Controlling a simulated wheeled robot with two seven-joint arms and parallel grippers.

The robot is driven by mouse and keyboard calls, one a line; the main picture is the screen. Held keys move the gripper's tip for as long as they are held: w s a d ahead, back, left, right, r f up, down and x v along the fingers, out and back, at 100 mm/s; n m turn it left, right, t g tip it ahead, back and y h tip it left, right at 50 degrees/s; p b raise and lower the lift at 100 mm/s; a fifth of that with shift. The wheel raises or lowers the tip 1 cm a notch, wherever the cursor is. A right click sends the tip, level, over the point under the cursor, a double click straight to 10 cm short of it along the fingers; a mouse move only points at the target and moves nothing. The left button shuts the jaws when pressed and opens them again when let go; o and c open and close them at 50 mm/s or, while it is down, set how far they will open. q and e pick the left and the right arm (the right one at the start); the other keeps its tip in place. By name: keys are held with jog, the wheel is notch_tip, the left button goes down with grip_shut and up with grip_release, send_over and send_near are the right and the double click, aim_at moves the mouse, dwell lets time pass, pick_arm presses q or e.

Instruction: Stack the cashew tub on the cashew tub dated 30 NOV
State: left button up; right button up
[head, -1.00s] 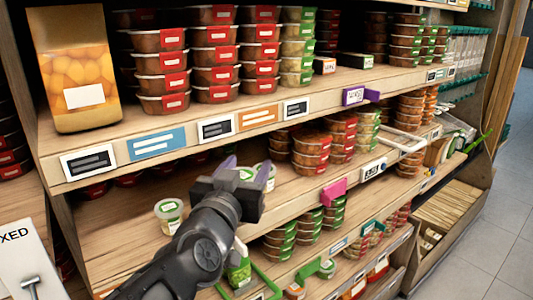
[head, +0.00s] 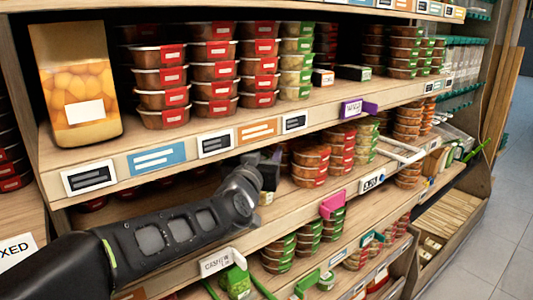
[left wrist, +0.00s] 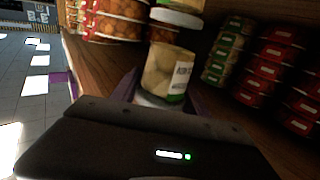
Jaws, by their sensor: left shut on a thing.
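My left gripper (head: 264,163) reaches into the middle shelf, its fingers mostly hidden behind my wrist. In the left wrist view, its purple fingers (left wrist: 160,92) are shut on a clear cashew tub (left wrist: 167,72) with pale nuts, a white label and a green band. The label is too blurred to read. A white lid (left wrist: 178,18) shows at the tub's top, with part of another pale container above it; I cannot tell whether they touch. In the head view, a small whitish part of a tub (head: 266,198) shows just below the gripper. My right gripper is not in view.
Red- and green-labelled tubs (head: 310,162) stand close to the right of the gripper on the same shelf. The upper shelf edge (head: 215,142) with price tags runs just above my arm. A pink tag holder (head: 332,204) juts from the front edge.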

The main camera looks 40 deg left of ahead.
aim_at(267, 153)
pick_arm(q)
jog(key=shift+w+a, duration=0.1)
jog(key=shift+w, duration=0.2)
jog(key=x, duration=0.2)
jog(key=shift+w+a, duration=0.1)
jog(key=shift+w, duration=0.2)
jog(key=shift+w+f, duration=0.1)
jog(key=shift+f, duration=0.7)
jog(key=shift+r, duration=0.1)
jog(key=o, duration=1.4)
jog(key=shift+f, duration=0.25)
